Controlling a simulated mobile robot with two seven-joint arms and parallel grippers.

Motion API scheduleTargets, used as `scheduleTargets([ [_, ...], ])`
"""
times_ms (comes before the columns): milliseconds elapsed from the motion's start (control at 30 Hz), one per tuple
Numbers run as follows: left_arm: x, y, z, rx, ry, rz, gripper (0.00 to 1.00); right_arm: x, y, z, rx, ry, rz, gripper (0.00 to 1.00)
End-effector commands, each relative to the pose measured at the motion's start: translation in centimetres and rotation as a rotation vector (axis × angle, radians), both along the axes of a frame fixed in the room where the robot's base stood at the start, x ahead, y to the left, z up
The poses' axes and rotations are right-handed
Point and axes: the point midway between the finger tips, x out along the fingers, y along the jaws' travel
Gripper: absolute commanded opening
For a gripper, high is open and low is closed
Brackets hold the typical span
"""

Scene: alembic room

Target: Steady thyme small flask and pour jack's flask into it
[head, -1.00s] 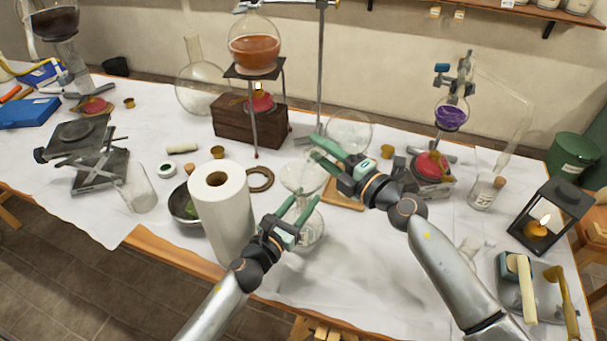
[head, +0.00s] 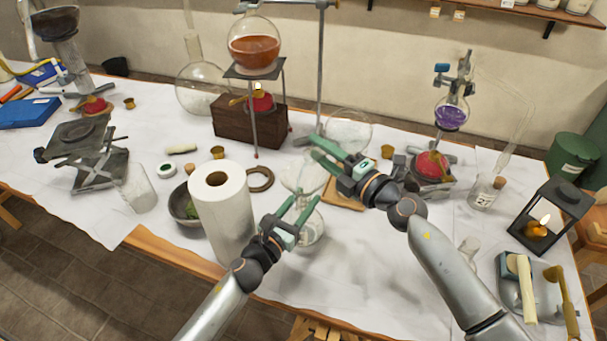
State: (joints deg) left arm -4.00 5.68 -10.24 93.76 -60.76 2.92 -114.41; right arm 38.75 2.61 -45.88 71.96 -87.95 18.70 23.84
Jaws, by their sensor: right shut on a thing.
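A clear glass flask (head: 296,176), taken to be jack's flask, is at the tips of my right gripper (head: 317,152). That gripper is shut on it, above the table middle; the glass is faint, so its tilt and contents are hard to tell. A second clear round flask (head: 313,230), taken to be the thyme small flask, stands on the table below it. My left gripper (head: 297,204) is beside this flask's upper part, its fingers apart. Whether they touch the neck cannot be told. No label is readable.
A paper towel roll (head: 222,220) stands close left of my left gripper, with a dark bowl (head: 184,206) behind it. A tripod with an orange flask (head: 254,50) stands behind. At right are a purple flask stand (head: 451,115) and a lit lantern (head: 550,215).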

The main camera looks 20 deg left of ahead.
Motion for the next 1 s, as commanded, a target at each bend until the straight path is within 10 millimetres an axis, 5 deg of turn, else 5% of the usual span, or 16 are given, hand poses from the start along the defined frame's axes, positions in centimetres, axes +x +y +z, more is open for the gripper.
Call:
scheduleTargets([
  [1000, -0.01, 0.0, -0.01, 0.0, 0.0, 0.0, 0.0, -0.07, 0.07, 0.34, -0.023, -0.046, -0.001, 0.0],
])
